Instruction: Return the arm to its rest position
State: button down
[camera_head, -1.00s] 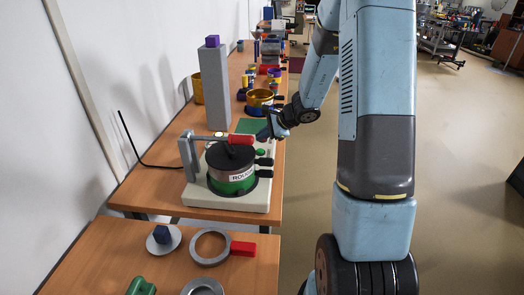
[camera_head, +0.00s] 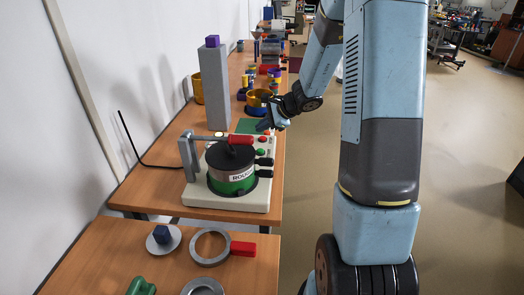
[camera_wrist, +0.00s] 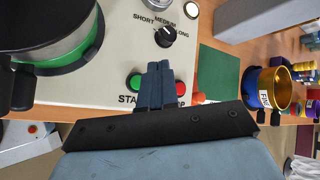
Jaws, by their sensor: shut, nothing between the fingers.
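My arm reaches in from the right in the head view, with my gripper (camera_head: 270,124) above the table's right edge, near the back right corner of the white machine base (camera_head: 228,200). In the wrist view my gripper (camera_wrist: 158,68) has its two fingers together with nothing between them. The fingers show in front of the machine panel, between a green button (camera_wrist: 134,82) and a red button (camera_wrist: 181,88). They partly cover the panel lettering. I cannot tell from this view how far the fingers are from the panel.
A tall grey column (camera_head: 214,88), a green mat (camera_head: 246,126) and a gold cup (camera_head: 257,100) stand behind. The nearer table holds rings. Open floor (camera_head: 470,170) lies right of my arm.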

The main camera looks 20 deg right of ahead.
jog(key=s+a+r+n+g+h, duration=0.1)
jog(key=s+a+r+n, duration=0.2)
jog(key=s+r+n, duration=0.3)
jog(key=s+a+r+n+g+h, duration=0.1)
jog(key=s+a+r+n, duration=0.15)
jog(key=s+r, duration=0.6)
jog(key=s+d+r+n+h, duration=0.2)
jog(key=s+r+n, duration=0.1)
jog(key=s, duration=0.6)
jog(key=s+d+r+n+t+h, duration=0.1)
jog(key=s+d+r+n+h, duration=0.2)
jog(key=s, duration=0.7)
jog(key=n, duration=0.2)
jog(key=shift+s+d+r+n+t, duration=0.2)
jog(key=shift+s+r+n+t, duration=0.1)
jog(key=shift+r+n, duration=0.1)
dwell(2.1)
